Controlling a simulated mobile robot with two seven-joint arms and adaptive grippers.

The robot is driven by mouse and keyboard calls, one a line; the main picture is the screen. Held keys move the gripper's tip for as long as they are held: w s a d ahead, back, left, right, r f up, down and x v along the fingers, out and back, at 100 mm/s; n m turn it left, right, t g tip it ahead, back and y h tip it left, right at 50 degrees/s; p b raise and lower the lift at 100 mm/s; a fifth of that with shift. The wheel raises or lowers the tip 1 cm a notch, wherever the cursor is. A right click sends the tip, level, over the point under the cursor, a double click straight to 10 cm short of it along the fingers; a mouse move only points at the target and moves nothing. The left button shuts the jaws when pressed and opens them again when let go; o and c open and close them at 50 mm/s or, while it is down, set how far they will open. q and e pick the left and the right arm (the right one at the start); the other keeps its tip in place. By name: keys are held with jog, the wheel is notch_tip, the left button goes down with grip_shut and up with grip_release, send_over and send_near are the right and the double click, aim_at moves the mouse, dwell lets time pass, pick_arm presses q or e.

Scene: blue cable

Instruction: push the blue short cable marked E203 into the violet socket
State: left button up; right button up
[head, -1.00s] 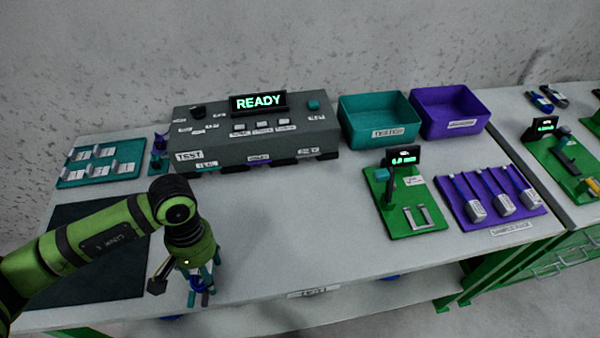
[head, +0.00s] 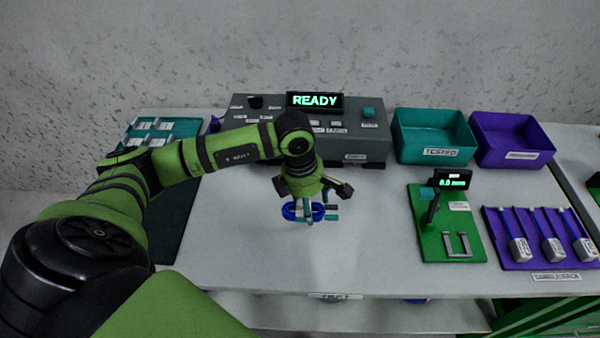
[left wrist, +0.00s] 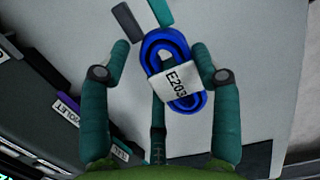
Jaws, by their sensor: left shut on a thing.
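The blue short cable (head: 296,210) is a flat coil with a white E203 tag, readable in the left wrist view (left wrist: 172,78). One grey plug end (left wrist: 127,22) and one teal plug end (left wrist: 160,11) stick out past the fingertips. My left gripper (head: 309,208) is shut on the cable, holding it in front of the test box. My right gripper is out of view.
The grey test box (head: 372,133) has a display reading READY (head: 314,101). Teal (head: 432,150) and violet (head: 512,155) bins stand right of it. The table between is clear.

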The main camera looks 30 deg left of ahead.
pick_arm(q)
jog(key=w+a+r+n+y, duration=0.2)
jog(key=w+a+n+y, duration=0.3)
jog(key=n, duration=1.3)
jog(key=f+b, duration=0.1)
jog(key=a+f+h+b, duration=0.1)
jog(key=f+b, duration=0.1)
jog(key=f+h+b, duration=0.1)
jog(key=f, duration=0.1)
jog(key=shift+w+a+f+t+b, duration=0.1)
jog(key=shift+w+a+t+b, duration=0.2)
jog(key=shift+w+a+f+b, duration=0.25)
jog(key=shift+w+f+b, duration=0.2)
jog(key=shift+f+b, duration=0.25)
jog(key=shift+w+a+f+b, duration=0.1)
jog(key=shift+w+a+b, duration=0.15)
jog(key=shift+b, duration=0.2)
jog(key=shift+w+a+b, duration=0.25)
jog(key=shift+w+b, duration=0.05)
jog(key=shift+w, duration=0.2)
jog(key=shift+w+a+b, duration=0.25)
jog(key=shift+w, duration=0.2)
jog(key=shift+w+a+b, duration=0.35)
jog(key=shift+w+b, duration=0.05)
jog(key=shift+w, duration=0.2)
